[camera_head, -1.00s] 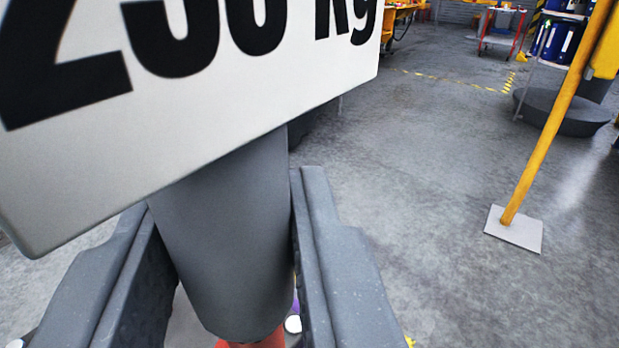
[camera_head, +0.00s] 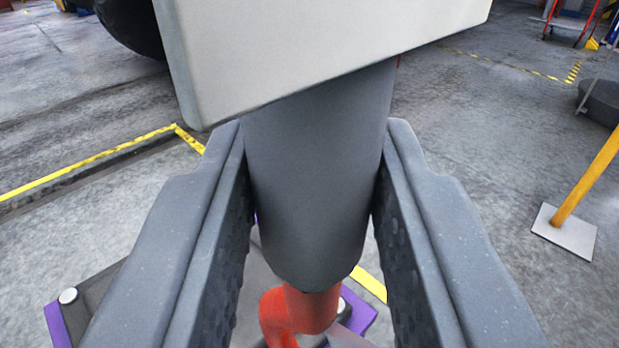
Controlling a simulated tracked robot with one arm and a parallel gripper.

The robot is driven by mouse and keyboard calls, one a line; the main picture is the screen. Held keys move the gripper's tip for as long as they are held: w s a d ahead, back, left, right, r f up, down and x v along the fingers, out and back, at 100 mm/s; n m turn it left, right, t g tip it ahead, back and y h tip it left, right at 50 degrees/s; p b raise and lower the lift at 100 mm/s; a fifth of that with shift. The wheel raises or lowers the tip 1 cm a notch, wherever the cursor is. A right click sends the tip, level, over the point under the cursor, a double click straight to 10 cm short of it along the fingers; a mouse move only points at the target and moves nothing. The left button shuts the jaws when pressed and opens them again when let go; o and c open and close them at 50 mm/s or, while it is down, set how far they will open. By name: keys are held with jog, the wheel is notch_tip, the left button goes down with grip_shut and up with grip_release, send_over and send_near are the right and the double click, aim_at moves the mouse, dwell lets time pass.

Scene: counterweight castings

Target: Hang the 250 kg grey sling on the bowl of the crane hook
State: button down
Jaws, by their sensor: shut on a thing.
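My gripper (camera_head: 316,150) is shut on the grey sling (camera_head: 318,200), a thick smooth grey piece upright between its two dark jaws. A white plate (camera_head: 320,50) is at the sling's upper part and fills the top middle; its lettering is out of view now, but read "250 kg" earlier. An orange-red curved piece (camera_head: 305,310) shows directly below the sling's rounded lower end. I cannot tell whether it is the crane hook or a fitting of the sling, or whether they touch. No bowl of a hook can be made out.
A dark base with purple edges (camera_head: 58,322) lies below the jaws. Yellow floor lines (camera_head: 90,160) run at left. A yellow post (camera_head: 588,180) on a pale foot plate (camera_head: 564,231) stands at right. Grey floor (camera_head: 480,150) between is clear.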

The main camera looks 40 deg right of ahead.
jog(key=w+f, duration=0.4)
jog(key=w, duration=0.3)
jog(key=shift+a+f+p, duration=0.15)
jog(key=shift+f+p, duration=0.1)
jog(key=shift+p, duration=0.15)
dwell(1.3)
jog(key=shift+f, duration=0.15)
dwell(0.5)
jog(key=c, duration=1.1)
grip_release()
jog(key=shift+o, duration=0.2)
jog(key=shift+a, duration=0.1)
